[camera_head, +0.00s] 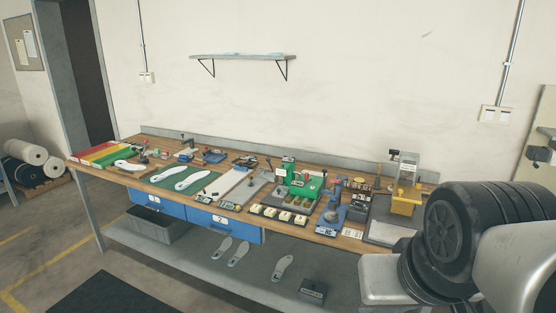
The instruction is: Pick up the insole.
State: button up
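Several insole-shaped pieces are in view. Two white insoles lie side by side on a green mat (157,182) on the workbench: the left one (166,173) and the right one (194,178). Another white insole-like piece (129,166) lies further left on the bench. Grey insoles lie on the lower shelf: one (223,247), a second (239,254) beside it, and a third (282,268) further right. I cannot tell which one the task means. My arm fills the lower right, away from all of these; my gripper is outside the picture.
The wooden workbench (118,178) carries tools, a green machine (304,186), a row of small blocks (278,214) and a yellow-grey press (404,195). Blue drawers (222,222) hang beneath. A grey bin (157,224) stands on the lower shelf. A wall shelf (243,57) is above.

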aim_at(155, 178)
jog(key=i+j+u, duration=0.1)
jog(key=i+u, duration=0.55)
jog(key=u, duration=0.25)
jog(key=i+u, duration=0.45)
jog(key=i+j+u, duration=0.15)
jog(key=i+u, duration=0.25)
jog(key=i, duration=0.2)
jog(key=i+l+u, duration=0.1)
jog(key=i+u, duration=0.35)
jog(key=i, duration=0.15)
jog(key=i+z, duration=0.4)
jog(key=i+j+z, duration=0.1)
jog(key=i+z, duration=0.3)
jog(key=i+j+z, duration=0.2)
jog(key=z, duration=0.2)
jog(key=i+z, duration=0.15)
jog(key=z, duration=0.2)
jog(key=i+z, duration=0.15)
jog(key=z, duration=0.2)
jog(key=i+j+z, duration=0.15)
jog(key=z, duration=0.2)
